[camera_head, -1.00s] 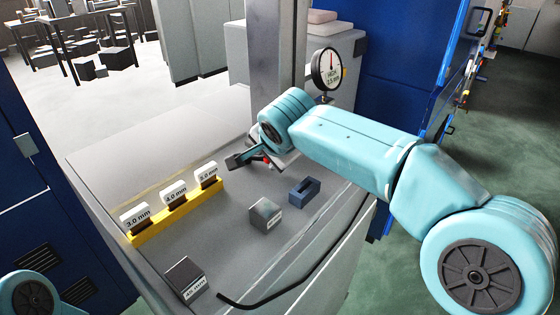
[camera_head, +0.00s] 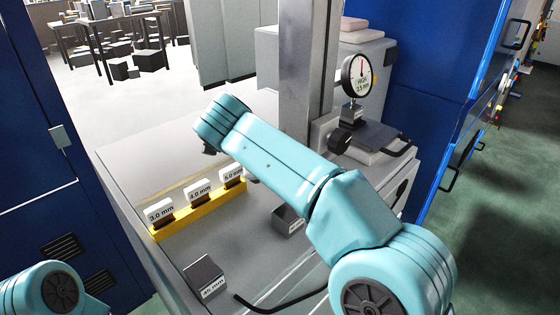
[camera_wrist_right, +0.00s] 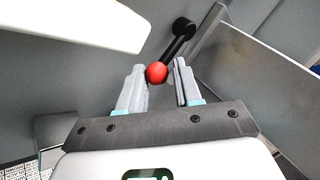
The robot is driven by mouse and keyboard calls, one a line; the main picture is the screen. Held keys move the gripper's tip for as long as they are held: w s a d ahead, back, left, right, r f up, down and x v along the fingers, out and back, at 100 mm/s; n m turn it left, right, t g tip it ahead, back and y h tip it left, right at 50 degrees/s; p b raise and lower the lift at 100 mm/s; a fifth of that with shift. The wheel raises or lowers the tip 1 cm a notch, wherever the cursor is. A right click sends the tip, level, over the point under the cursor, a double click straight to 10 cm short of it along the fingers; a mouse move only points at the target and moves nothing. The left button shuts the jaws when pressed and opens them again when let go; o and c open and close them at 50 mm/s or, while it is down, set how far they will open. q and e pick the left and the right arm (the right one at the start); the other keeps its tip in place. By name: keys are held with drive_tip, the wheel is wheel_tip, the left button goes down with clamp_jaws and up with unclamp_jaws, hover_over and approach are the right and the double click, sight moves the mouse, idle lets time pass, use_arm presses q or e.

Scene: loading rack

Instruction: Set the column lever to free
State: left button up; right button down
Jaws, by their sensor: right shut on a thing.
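The lever has a red ball knob (camera_wrist_right: 157,73) on a short black arm (camera_wrist_right: 178,45), seen in the right wrist view. My right gripper (camera_wrist_right: 161,76) is shut on the lever at its red knob, one finger on each side. In the head view my right arm reaches left across the bench, and its wrist hides the fingers and the lever. The grey column (camera_head: 308,60) stands upright at the back of the bench; which setting the lever is at cannot be read. My left gripper is not in view.
A yellow rack (camera_head: 205,215) holds several labelled gauge blocks. A 45 mm block (camera_head: 204,272) sits in front, and another block (camera_head: 287,219) is partly behind my arm. A dial gauge (camera_head: 360,72) stands right of the column. A metal plate (camera_wrist_right: 245,80) lies close beside the right gripper.

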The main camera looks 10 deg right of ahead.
drive_tip(key=shift+a, duration=0.1)
idle(0.5)
drive_tip(key=c, duration=1.1)
unclamp_jaws()
drive_tip(key=shift+o, duration=0.2)
drive_tip(key=shift+r, duration=0.1)
